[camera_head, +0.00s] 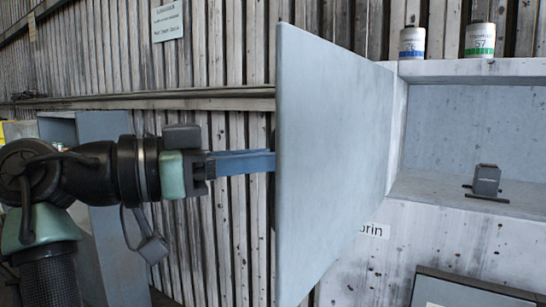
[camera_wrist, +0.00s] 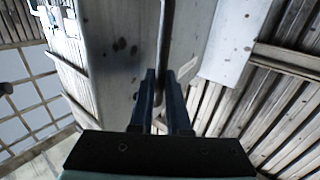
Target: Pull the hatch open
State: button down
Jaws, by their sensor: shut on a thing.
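The hatch (camera_head: 330,150) is a flat grey panel standing out from the housing (camera_head: 470,235). It is swung wide open, with its hinge side at the housing's left edge and the compartment (camera_head: 475,130) exposed. My gripper (camera_head: 245,162) comes in from the left; its blue fingers reach the hatch's free edge and their tips are hidden behind the panel. In the wrist view my gripper (camera_wrist: 160,92) has its fingers close together on a thin dark bar, the handle (camera_wrist: 166,40). The grip on the handle is hidden in the head view.
Inside the compartment sits a small dark block (camera_head: 487,180) on a base. A blue-banded can (camera_head: 412,43) and a green-banded can (camera_head: 480,40) stand on top of the housing. A plank wall (camera_head: 235,60) is behind. A grey cabinet (camera_head: 110,230) stands at the left, behind my arm.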

jog(key=c, duration=1.2)
grip_release()
jog(key=shift+d, duration=0.15)
jog(key=shift+o, duration=0.2)
jog(key=b+v, duration=0.4)
jog(key=v, duration=0.9)
